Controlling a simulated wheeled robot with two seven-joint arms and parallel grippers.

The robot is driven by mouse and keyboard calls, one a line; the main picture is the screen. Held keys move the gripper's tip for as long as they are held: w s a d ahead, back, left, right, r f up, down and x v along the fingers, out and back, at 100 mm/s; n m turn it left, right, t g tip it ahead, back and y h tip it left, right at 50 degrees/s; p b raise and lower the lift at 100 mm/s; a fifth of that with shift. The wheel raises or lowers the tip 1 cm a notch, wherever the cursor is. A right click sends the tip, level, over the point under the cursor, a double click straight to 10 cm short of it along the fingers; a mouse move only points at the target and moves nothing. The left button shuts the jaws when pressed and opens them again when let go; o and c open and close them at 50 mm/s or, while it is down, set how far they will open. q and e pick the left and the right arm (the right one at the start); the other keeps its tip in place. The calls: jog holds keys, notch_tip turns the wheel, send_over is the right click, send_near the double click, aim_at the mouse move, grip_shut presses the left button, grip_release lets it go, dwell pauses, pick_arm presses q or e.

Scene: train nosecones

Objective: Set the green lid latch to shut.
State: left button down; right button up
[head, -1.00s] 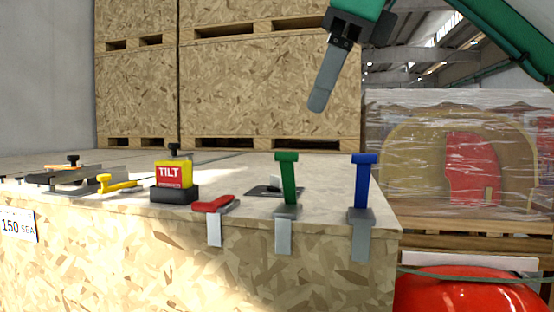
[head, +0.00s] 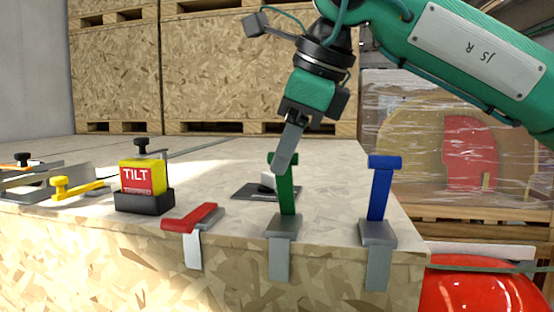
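The green lid latch (head: 287,196) stands upright on its grey bracket at the front edge of the wooden crate lid (head: 330,165). My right gripper (head: 285,160) comes down from the upper right, and its grey fingers are at the top of the green handle, covering part of it. I cannot tell whether they touch it. Only one finger outline shows, so the gap between the fingers is not visible. My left gripper is not in view.
A blue latch (head: 379,192) stands upright to the right. A red latch (head: 188,218) lies low to the left. A yellow TILT indicator (head: 143,177), a yellow handle (head: 75,188) and a small dark plate (head: 250,191) are also on the lid. Stacked crates (head: 215,85) stand behind.

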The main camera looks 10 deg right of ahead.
aim_at(286, 185)
jog(key=shift+p+x, duration=0.45)
jog(key=shift+x, duration=1.6)
jog(key=shift+s, duration=0.2)
grip_shut()
